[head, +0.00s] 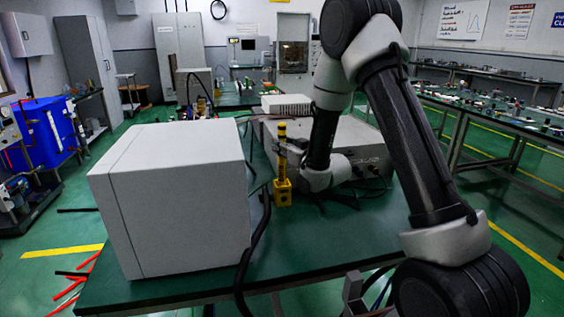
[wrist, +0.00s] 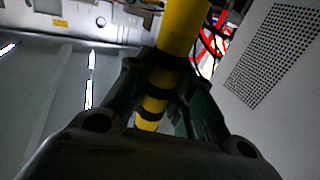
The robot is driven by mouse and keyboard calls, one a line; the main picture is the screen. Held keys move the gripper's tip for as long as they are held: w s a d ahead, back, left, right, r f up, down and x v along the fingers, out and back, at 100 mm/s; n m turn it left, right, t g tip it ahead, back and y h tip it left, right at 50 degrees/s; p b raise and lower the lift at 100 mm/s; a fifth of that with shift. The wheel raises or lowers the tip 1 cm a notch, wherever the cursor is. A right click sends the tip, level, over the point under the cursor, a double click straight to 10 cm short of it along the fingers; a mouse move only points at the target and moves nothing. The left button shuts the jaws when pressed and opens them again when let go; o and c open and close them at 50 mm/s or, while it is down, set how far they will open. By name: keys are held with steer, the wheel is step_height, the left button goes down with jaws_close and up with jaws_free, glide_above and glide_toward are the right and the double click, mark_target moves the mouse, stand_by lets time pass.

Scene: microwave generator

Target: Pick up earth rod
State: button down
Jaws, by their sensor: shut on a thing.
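The earth rod (head: 282,140) is a yellow stick with black bands. In the head view it stands upright at the yellow holder block (head: 282,192) on the green table; I cannot tell whether its lower end is still seated in it. My gripper (head: 291,150) reaches it from the right at its upper part. In the wrist view the rod (wrist: 182,35) runs between the two dark fingers of my gripper (wrist: 165,90), which are closed around it. Part of the rod is hidden behind the fingers.
A large white box (head: 175,200) stands on the table left of the rod, with a black cable (head: 255,240) beside it. A wide grey instrument (head: 345,142) stands just behind and right of the rod. The green table's front strip (head: 160,290) is clear.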

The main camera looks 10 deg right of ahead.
mark_target(282, 123)
step_height(282, 123, up, 13)
steer(key=shift+r, duration=0.1)
stand_by(0.7)
